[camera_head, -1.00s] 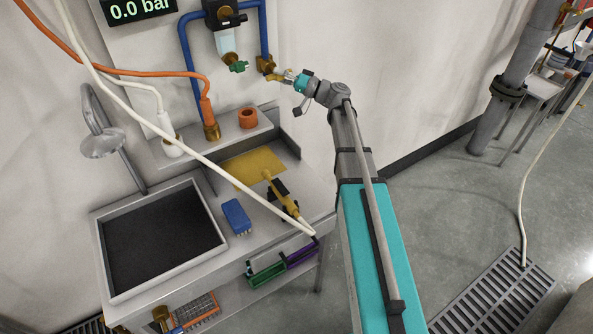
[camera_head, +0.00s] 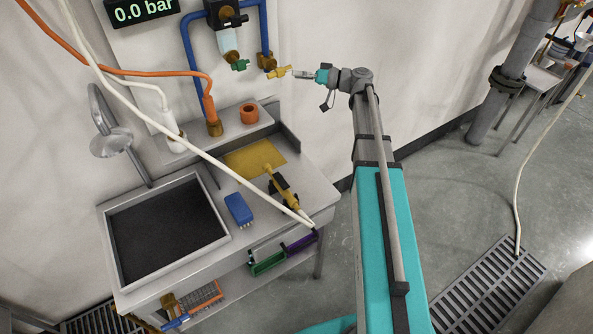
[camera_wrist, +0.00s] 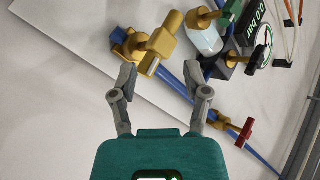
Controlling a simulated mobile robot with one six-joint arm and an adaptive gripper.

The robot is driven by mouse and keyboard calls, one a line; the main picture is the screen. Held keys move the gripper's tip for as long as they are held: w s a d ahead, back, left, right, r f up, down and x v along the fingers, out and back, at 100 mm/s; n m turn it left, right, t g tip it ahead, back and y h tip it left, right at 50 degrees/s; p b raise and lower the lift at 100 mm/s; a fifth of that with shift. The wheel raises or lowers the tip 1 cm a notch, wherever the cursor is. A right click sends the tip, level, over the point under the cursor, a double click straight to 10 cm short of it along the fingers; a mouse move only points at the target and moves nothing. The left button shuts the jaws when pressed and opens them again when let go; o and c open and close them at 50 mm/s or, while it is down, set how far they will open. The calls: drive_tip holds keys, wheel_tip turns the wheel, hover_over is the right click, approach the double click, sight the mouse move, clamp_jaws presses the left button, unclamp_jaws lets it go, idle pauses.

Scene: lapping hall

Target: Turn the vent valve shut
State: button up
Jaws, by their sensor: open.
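A brass valve (camera_head: 266,61) with a yellow handle (camera_head: 280,72) sits at the lower end of the right blue pipe on the wall panel. I take it to be the vent valve; no label is readable. The handle points right, toward my gripper (camera_head: 303,74), which is just to its right and apart from it. In the wrist view the handle (camera_wrist: 156,50) stands beyond the gap between the spread fingers of my gripper (camera_wrist: 160,77). The fingers are open and empty, and the valve body (camera_wrist: 130,46) is behind the handle.
A green knob (camera_head: 240,65) and a clear bowl (camera_head: 228,42) are left of the valve. The gauge (camera_head: 143,10) reads 0.0 bar. Below are a bench with a dark-bottomed basin (camera_head: 107,243), a blue brush (camera_head: 238,210) and a white hose (camera_head: 225,165). The wall to the right is clear.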

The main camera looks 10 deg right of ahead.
drive_tip(key=v, duration=0.8)
drive_tip(key=s+a+f+m+g+h, duration=0.1)
drive_tip(key=s+a+f+g+h, duration=0.4)
drive_tip(key=a+f, duration=0.45)
drive_tip(key=s+a+f+m+g+h, duration=0.2)
drive_tip(key=s+f+h, duration=0.6)
drive_tip(key=s, duration=0.5)
drive_tip(key=shift+s+a+f+m+g+b, duration=0.3)
drive_tip(key=shift+a+f+m, duration=0.2)
drive_tip(key=shift+a, duration=0.55)
